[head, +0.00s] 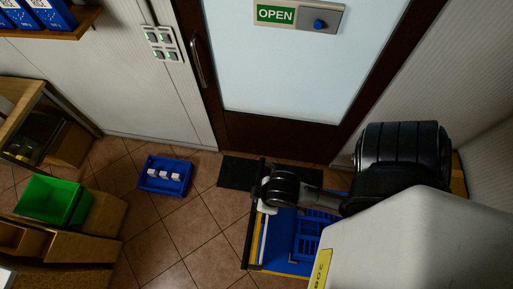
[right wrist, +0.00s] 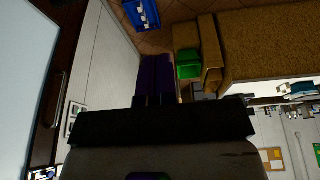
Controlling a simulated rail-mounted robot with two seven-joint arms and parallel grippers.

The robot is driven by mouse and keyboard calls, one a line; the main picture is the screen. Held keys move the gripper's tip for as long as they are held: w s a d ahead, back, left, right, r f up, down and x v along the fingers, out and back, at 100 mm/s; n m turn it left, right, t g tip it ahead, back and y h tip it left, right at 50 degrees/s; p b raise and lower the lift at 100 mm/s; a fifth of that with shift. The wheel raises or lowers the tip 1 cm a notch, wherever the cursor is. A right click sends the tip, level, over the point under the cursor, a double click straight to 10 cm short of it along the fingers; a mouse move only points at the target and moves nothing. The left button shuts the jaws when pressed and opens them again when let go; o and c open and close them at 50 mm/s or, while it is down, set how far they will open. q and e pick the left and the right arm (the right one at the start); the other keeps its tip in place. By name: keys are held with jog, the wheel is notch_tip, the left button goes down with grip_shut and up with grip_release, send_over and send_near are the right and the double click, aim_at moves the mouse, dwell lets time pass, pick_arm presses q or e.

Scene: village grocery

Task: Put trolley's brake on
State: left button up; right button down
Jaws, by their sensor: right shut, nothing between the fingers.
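The trolley (head: 284,262) stands on the tiled floor at the lower middle of the head view. It has a blue deck with a yellow edge and a dark bar along its left side. My right arm covers much of it. My right gripper (head: 262,188) is over the trolley's left end, near the dark bar; I cannot tell whether it touches. In the right wrist view the gripper (right wrist: 154,101) is shut and empty, pointing across the room. The trolley does not show there. I cannot make out the brake. My left gripper is not in view.
A blue crate with white items (head: 164,175) is on the floor left of the trolley. A green bin (head: 52,199) stands on wooden furniture at the left. A dark mat (head: 237,173) lies before the door (head: 290,70). Tiles between crate and trolley are clear.

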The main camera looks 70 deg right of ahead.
jog(key=w+d+f+t+h+b, duration=0.1)
jog(key=w+d+f+t+b, duration=0.1)
jog(key=w+d+f+b, duration=0.3)
jog(key=w+d+f+t+h+b, duration=0.1)
jog(key=w+d+f+t+b, duration=0.1)
jog(key=w+f+b, duration=0.3)
jog(key=w+d+r+n+t+b, duration=0.1)
jog(key=w+d+n+t+b, duration=0.3)
jog(key=w+d+t+b, duration=0.6)
jog(key=w+d+n+t+b, duration=0.3)
jog(key=w+d+n+b, duration=0.2)
jog(key=w+d+b, duration=0.65)
jog(key=s+a+f+n+g+y+b, duration=0.3)
jog(key=a+f+n+g+y+b, duration=0.3)
jog(key=f+n+y+b, duration=0.4)
jog(key=s+a+f+n+g+y+b, duration=0.3)
jog(key=a+f+n+g+y+b, duration=0.35)
jog(key=f+n+y, duration=0.45)
jog(key=s+d+f+n+g+b, duration=0.2)
jog(key=s+f+n+g+b, duration=0.2)
jog(key=s+f+g, duration=0.3)
jog(key=s+d+f+n+g+y+b, duration=0.1)
jog(key=s+d+f+n+g+b, duration=0.2)
jog(key=s+f+g+b, duration=0.4)
jog(key=s+n+g, duration=0.1)
jog(key=s, duration=0.1)
jog(key=shift+s+d, duration=0.25)
jog(key=shift+s, duration=0.15)
